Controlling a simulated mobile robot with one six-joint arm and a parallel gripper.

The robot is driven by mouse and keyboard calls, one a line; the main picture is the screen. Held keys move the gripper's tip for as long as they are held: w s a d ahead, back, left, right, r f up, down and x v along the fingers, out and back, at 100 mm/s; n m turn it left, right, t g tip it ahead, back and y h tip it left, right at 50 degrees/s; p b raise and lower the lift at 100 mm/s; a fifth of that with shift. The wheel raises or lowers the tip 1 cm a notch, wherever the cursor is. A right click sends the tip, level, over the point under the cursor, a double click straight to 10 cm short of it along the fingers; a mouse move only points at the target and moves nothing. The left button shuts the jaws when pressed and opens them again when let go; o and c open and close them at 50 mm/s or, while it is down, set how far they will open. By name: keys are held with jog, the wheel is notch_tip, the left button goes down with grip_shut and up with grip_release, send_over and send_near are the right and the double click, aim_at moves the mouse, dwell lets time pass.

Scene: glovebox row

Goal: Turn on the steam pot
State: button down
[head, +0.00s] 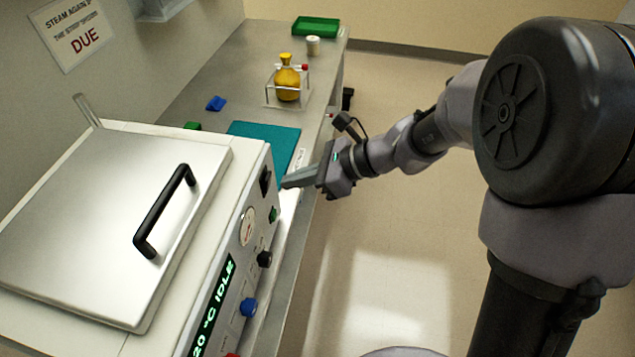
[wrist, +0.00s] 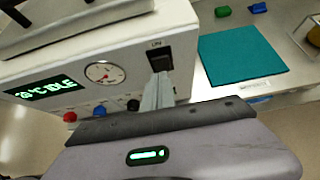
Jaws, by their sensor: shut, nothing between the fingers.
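The steam pot is a white box (head: 248,163) with a steel lid (head: 95,215) and black handle (head: 165,212). Its front panel also shows in the wrist view (wrist: 75,75). The lit green display (head: 215,305) reads 20 °C IDLE. A black rocker switch (head: 265,181) sits at the panel's far end; in the wrist view the switch (wrist: 160,57) has an ON label above it. My gripper (head: 285,184) is shut and empty, its tips (wrist: 160,77) right in front of the switch's lower part. I cannot tell whether they touch it.
The panel also carries a gauge (head: 248,226), a black knob (head: 264,259) and a blue knob (head: 248,307). Beyond the pot are a teal mat (head: 272,138) and a yellow flask (head: 287,80) in a clear holder. The floor (head: 390,270) beside the bench is clear.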

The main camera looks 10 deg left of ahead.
aim_at(269, 179)
jog(key=shift+a+r, duration=0.15)
jog(key=shift+a, duration=0.4)
jog(key=shift+a+r, duration=0.15)
jog(key=shift+a, duration=0.35)
jog(key=shift+r, duration=0.1)
jog(key=shift+a+r+p, duration=0.2)
jog(key=shift+r+p, duration=0.15)
jog(key=shift+p, duration=0.5)
jog(key=r+h+p, duration=0.1)
jog(key=p, duration=0.1)
jog(key=shift+a+p, duration=0.35)
jog(key=shift+p, duration=0.05)
jog(key=shift+a+f, duration=0.1)
jog(key=shift+f, duration=0.5)
jog(key=shift+f+b, duration=0.1)
jog(key=shift+b, duration=0.25)
jog(key=shift+r+p, duration=0.7)
jog(key=shift+r, duration=0.15)
